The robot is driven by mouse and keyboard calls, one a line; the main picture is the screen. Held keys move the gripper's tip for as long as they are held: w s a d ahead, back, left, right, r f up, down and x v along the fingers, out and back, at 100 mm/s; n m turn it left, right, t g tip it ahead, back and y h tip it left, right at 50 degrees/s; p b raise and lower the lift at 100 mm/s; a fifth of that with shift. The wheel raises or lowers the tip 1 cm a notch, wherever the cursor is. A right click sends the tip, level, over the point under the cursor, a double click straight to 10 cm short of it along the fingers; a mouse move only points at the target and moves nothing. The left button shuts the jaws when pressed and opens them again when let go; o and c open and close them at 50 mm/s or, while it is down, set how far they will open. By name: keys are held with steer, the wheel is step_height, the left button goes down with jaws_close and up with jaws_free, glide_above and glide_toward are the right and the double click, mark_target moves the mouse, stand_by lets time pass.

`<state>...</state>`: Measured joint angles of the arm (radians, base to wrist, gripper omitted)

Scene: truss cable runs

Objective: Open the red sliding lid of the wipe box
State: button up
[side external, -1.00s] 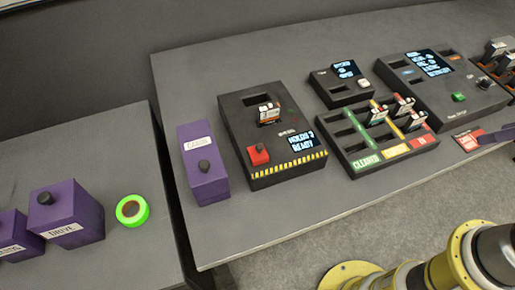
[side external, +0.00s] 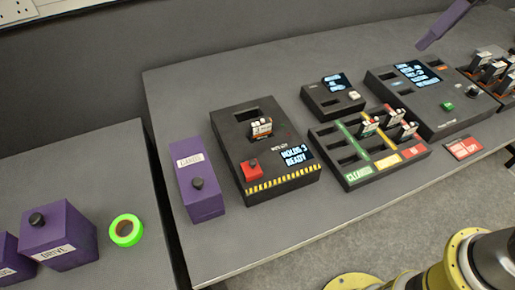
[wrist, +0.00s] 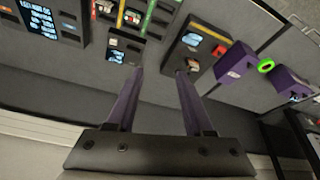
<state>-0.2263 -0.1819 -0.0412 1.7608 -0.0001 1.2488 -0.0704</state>
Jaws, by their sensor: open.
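The black box (side external: 265,157) with a yellow-striped front edge and a screen reading "HOLDS 3 READY" stands on the table. A small raised red piece (side external: 253,171) sits at its front left; I cannot tell whether this is the sliding lid. A white and orange cartridge stands in its middle slot. The same box (wrist: 187,62) shows in the wrist view, with its red piece (wrist: 220,50) at one corner. My gripper (wrist: 159,72) is open and empty, its purple fingers apart. In the side view one purple finger (side external: 443,26) shows high at the upper right, away from the box.
A larger console (side external: 440,118) and a red label plate (side external: 464,148) lie farther right.

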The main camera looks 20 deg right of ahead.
steer(key=w+a+f+n+g, duration=0.1)
steer(key=w+a+f+n, duration=0.1)
steer(key=w+a, duration=0.65)
steer(key=n+g, duration=0.3)
steer(key=n, duration=0.1)
glide_above(253, 161)
step_height(253, 161, down, 14)
steer(key=shift+h, duration=0.4)
step_height(253, 161, down, 14)
steer(key=shift+r, duration=0.1)
steer(key=shift+c, duration=0.2)
jaws_close()
steer(key=shift+r, duration=0.1)
